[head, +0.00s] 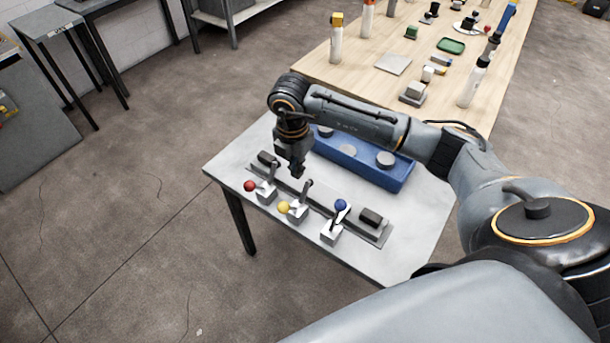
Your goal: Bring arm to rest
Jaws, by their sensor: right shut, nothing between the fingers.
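My right arm reaches in from the right over a small grey table (405,262). My right gripper (298,172) points down, shut and empty, just above the lever panel on that table. The panel (358,233) carries three levers in a row: a red-knobbed lever (250,186) at the left, a yellow-knobbed lever (284,207) in the middle and a blue-knobbed lever (341,204) at the right. The red and yellow knobs lean left; the blue one stands more upright. I cannot tell whether the gripper touches anything. My left gripper is not in view.
A blue tray (355,175) with grey round pieces lies behind the levers, below my forearm. A long wooden table (345,74) behind holds bottles, a green tray (451,46) and small items. Grey side tables stand at upper left. The floor at left is clear.

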